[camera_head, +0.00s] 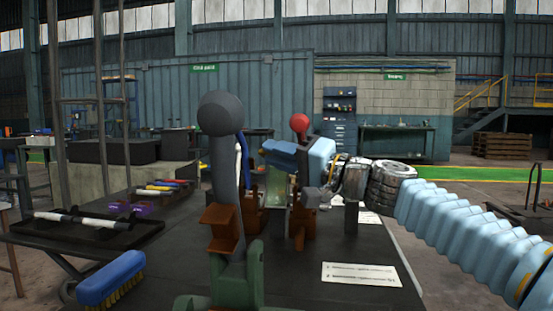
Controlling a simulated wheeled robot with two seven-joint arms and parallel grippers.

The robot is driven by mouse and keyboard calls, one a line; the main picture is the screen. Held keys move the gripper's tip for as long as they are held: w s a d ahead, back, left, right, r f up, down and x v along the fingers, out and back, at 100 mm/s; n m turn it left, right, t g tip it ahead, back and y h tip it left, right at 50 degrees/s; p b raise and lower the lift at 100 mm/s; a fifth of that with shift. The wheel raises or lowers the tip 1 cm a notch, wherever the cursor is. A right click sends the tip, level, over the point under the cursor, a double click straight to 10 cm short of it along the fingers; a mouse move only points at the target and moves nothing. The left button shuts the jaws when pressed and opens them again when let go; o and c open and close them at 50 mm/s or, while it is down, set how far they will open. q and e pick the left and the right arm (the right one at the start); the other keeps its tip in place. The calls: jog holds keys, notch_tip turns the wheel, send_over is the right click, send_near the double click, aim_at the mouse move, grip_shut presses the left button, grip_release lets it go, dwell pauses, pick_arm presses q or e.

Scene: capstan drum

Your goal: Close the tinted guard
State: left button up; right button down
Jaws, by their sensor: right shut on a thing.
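The tinted guard (277,190) looks like a small greenish see-through panel. It is in the middle of the head view, between brown brackets on the dark bench. My right arm reaches in from the right, and my right gripper (268,152) is at the top of the guard. It is shut on what appears to be the guard's upper edge, though the contact is small and partly hidden behind the red-knobbed lever (299,123). The drum cannot be made out clearly. My left gripper is not in view.
A tall grey lever with a dark ball knob (221,113) stands in front, left of the guard. A blue brush (111,278) and a tray (134,239) with rods lie at the left. A white label card (361,274) lies on the bench, front right.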

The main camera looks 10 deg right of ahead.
jog(key=shift+s+r, duration=0.1)
jog(key=shift+r, duration=0.15)
jog(key=c, duration=1.1)
grip_release()
jog(key=shift+s, duration=0.1)
jog(key=shift+c, duration=0.2)
jog(key=shift+f, duration=0.1)
jog(key=b+v, duration=0.3)
jog(key=v, duration=1)
jog(key=shift+s+d, duration=0.15)
jog(key=shift+d, duration=0.25)
jog(key=shift+f, duration=0.1)
